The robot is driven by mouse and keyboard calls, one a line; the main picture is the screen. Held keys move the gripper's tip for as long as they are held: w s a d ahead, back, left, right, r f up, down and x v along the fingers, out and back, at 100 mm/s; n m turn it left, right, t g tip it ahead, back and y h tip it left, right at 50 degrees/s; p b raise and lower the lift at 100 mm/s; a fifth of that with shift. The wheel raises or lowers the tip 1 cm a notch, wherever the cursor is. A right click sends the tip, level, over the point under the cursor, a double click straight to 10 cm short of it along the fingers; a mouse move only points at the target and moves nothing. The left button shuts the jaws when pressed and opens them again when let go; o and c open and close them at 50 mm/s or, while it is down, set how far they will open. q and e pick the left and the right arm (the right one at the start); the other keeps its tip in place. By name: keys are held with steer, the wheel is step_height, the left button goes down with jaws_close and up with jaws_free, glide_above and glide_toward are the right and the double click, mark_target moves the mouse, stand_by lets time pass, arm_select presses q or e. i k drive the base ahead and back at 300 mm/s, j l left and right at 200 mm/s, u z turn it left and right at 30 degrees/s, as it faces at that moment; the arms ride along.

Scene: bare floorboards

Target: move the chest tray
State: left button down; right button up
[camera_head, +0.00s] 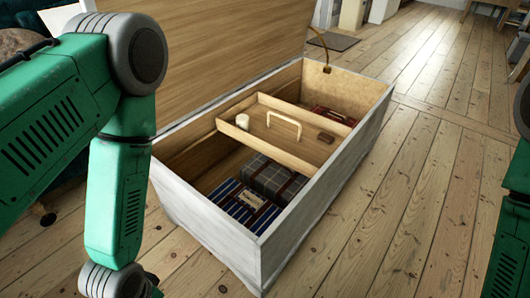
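The chest (260,246) stands open on the floor, with pale outer walls and its wooden lid (230,45) raised at the back. The wooden tray (262,141) sits across the middle of the chest, inside its walls. A pale arched handle (284,121) stands up from the tray. A small white cylinder (242,121) and a small brown item (326,137) lie in the tray. My green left arm is at the left and my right arm shows at the right edge. Both grippers are out of view.
Below the tray, the chest holds a dark checked bundle (272,177) and a blue striped bundle (242,203). A red item (331,115) lies at its far end. Bare floorboards (420,190) are clear to the right. A dark mat (333,41) lies behind.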

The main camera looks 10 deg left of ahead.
mark_target(287, 134)
steer(key=i+l+u, duration=0.1)
steer(key=l, duration=0.25)
steer(key=i+l+u, duration=0.1)
steer(key=l, duration=0.25)
steer(key=i+l+u, duration=0.1)
steer(key=i+l, duration=0.15)
steer(key=l, duration=0.15)
steer(key=i+l, duration=0.15)
steer(key=l, duration=0.2)
steer(key=u, duration=0.05)
